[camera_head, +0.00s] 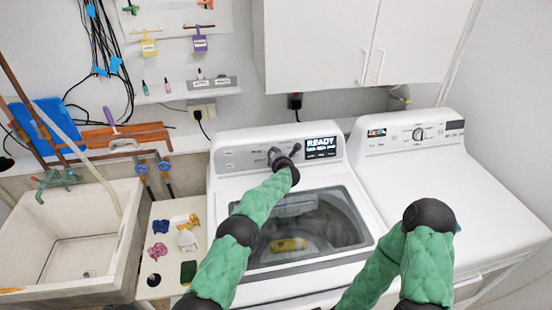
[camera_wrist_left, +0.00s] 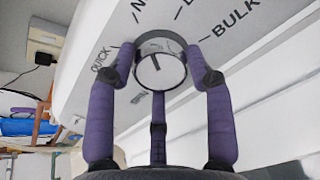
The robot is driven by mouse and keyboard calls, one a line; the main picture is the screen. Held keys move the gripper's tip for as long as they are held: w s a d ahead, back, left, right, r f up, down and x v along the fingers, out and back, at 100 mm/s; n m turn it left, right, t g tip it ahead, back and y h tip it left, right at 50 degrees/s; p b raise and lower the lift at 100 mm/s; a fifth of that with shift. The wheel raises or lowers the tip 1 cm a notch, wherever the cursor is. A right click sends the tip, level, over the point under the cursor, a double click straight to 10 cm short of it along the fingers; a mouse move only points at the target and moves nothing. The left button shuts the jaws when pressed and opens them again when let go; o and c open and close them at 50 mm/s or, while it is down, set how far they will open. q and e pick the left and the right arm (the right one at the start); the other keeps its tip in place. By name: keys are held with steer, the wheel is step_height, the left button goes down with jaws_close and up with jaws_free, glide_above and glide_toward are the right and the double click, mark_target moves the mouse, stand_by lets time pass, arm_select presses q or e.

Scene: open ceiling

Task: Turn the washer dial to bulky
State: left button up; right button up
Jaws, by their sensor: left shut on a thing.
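The washer (camera_head: 232,160) stands in the middle of the head view, with its dial (camera_head: 274,154) on the back panel, left of a lit screen reading READY. My left gripper (camera_head: 284,158) is at the dial and partly covers it. In the left wrist view, the purple fingers of my left gripper (camera_wrist_left: 165,70) are shut around the round silver dial (camera_wrist_left: 158,66). A dark mark on its face slants toward the upper left. The label QUICK (camera_wrist_left: 104,60) is left of the dial and BULK (camera_wrist_left: 236,20) is to its right. My right gripper is not visible; only its green arm shows.
A second white machine (camera_head: 490,190) with its own knob stands at the right. White cabinets (camera_head: 320,45) hang above. A sink (camera_head: 80,245) and a small stand (camera_head: 170,215) with coloured items are at the left. The washer's glass lid (camera_head: 335,215) lies below the panel.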

arm_select(q)
steer(key=shift+d+f+m, duration=0.1)
steer(key=shift+f+m, duration=0.05)
steer(key=shift+m, duration=7.65)
steer(key=o, duration=1.1)
steer(key=shift+o, duration=0.2)
steer(key=shift+s+y, duration=0.15)
steer(key=shift+y, duration=0.15)
steer(key=v, duration=1.1)
steer(key=shift+s, duration=0.4)
